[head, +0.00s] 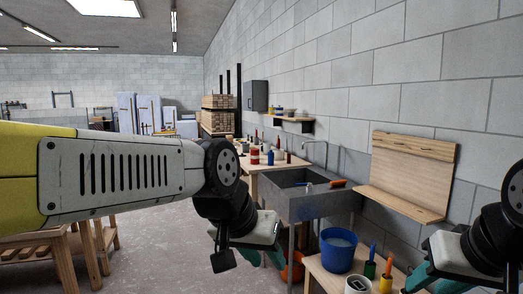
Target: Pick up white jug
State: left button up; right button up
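My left gripper (262,258) hangs left of the low table, apart from the white object. Its teal fingers look spread, with nothing seen between them. My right gripper (425,278) is at the lower right, to the right of the white object. Its fingers are partly cut off, so its opening is unclear.
On the low table (323,279) are a blue bucket (339,250) and green (370,269) and yellow (386,283) handled pots. An orange bucket (293,268) is behind my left gripper. A grey sink (305,203) and a workbench (252,187) with paint cans line the block wall.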

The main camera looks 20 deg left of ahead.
aim_at(266, 146)
jog(key=i+j+u, duration=0.1)
jog(key=i+j, duration=1.85)
jog(key=i+j+u, duration=0.15)
jog(key=i+j, duration=0.8)
jog(key=i, duration=0.2)
